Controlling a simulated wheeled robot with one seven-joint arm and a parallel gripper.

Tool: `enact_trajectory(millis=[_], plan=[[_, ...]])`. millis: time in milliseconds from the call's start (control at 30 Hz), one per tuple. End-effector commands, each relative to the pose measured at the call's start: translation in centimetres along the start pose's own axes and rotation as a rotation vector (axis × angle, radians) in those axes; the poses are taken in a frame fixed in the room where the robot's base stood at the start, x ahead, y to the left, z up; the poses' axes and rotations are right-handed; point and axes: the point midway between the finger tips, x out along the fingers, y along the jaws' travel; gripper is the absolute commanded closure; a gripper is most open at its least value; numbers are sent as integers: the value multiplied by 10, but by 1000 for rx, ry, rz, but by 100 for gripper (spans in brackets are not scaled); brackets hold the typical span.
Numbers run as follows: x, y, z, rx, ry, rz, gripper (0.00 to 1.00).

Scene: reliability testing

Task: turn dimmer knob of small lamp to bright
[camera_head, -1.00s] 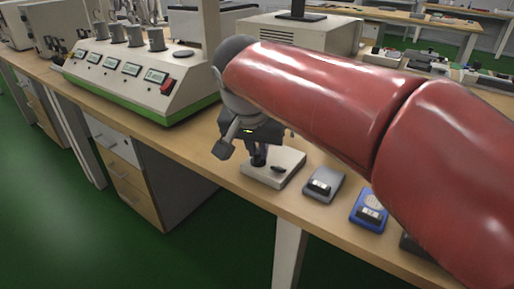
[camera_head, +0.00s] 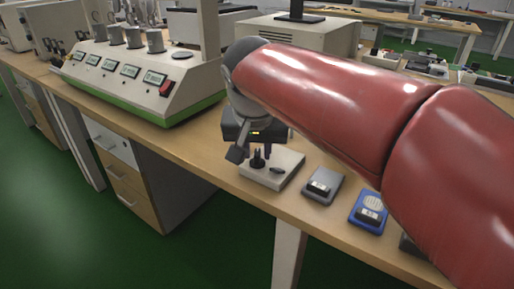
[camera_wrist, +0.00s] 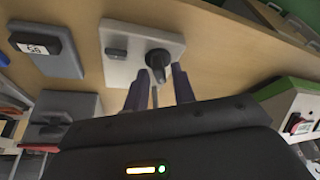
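A white box (camera_head: 283,164) with a black round dimmer knob (camera_head: 257,158) and a small dark switch (camera_head: 277,171) lies near the table's front edge. The wrist view shows the white box (camera_wrist: 118,72), the knob (camera_wrist: 158,60) and the switch (camera_wrist: 117,53) as well. My gripper (camera_head: 262,151) points down close above the box. In the wrist view its two bluish fingers (camera_wrist: 160,76) are apart, with the knob near the gap between their tips. I cannot tell whether they touch it. No lit lamp can be made out.
A grey device (camera_head: 323,186) and a blue device (camera_head: 368,212) lie right of the box. A large console with a red switch (camera_head: 167,88) stands to the left, and a beige instrument (camera_head: 335,38) stands behind. My red arm hides part of the table.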

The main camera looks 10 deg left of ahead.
Motion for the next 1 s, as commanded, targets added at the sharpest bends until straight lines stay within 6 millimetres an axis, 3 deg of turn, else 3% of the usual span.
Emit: enact_trajectory(millis=[367,800,1000], plan=[[-3,0,0,0,0,1,66],[-68,-1,0,0,1,-1,66],[-78,0,0,0,-1,0,66]])
